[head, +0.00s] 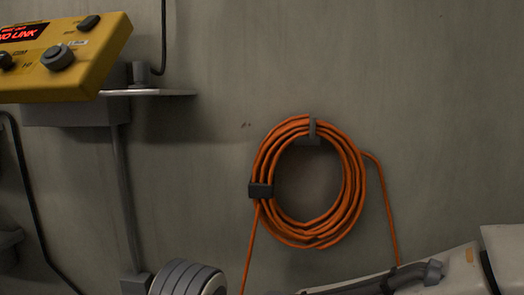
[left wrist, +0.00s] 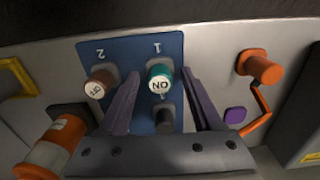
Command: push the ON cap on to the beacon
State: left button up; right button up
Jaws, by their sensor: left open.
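In the left wrist view the teal ON cap (left wrist: 160,80), with a white face lettered ON upside down, stands on a blue panel (left wrist: 118,52) below the figure 1. My left gripper (left wrist: 161,86) is open, its purple fingers on either side of the ON cap; I cannot tell whether they touch it. A brown cap lettered OFF (left wrist: 98,86) stands to the left, below the figure 2. No beacon can be made out for certain; an orange and white cylinder (left wrist: 52,146) lies at the lower left. My right gripper is not in view.
A dark peg (left wrist: 165,118) is between the fingers. An orange knob (left wrist: 260,66) and a bent orange rod (left wrist: 260,112) are at the right, near a purple square (left wrist: 235,115). The head view shows a yellow box (head: 100,62) reading NO LINK and a coiled orange cable (head: 262,165) on the wall.

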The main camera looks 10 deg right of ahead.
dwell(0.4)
pick_arm(q)
grip_shut()
jog(key=shift+r+p, duration=0.1)
jog(key=shift+p, duration=0.2)
dwell(1.1)
jog(key=shift+r+p, duration=2.85)
jog(key=shift+r, duration=0.1)
